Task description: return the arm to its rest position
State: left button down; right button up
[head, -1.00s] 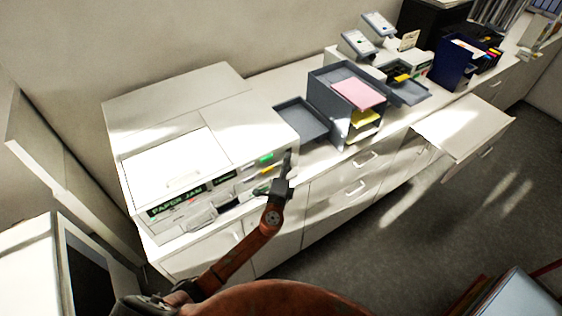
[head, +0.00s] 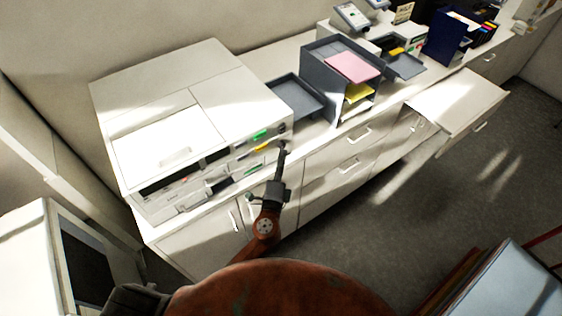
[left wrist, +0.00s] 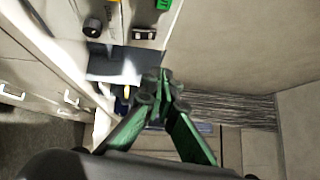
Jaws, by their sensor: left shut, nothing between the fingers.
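My left arm reaches in from the bottom of the head view. Its gripper (head: 282,150) is in front of the right front corner of the white printer (head: 165,125), beside the counter edge. In the left wrist view, the green-sided fingers of my left gripper (left wrist: 157,85) meet at their tips. The gripper is shut with nothing seen between the fingers. I cannot tell whether it touches the printer. My right gripper is not in view.
A grey paper tray unit (head: 312,75) with pink and yellow paper stands right of the printer. White drawers (head: 350,165) run below the counter. A white panel (head: 457,100) juts out at the right. Open grey floor (head: 400,220) lies in front.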

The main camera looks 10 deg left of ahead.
pick_arm(q)
jog(key=shift+s+r, duration=0.15)
jog(key=shift+s, duration=0.65)
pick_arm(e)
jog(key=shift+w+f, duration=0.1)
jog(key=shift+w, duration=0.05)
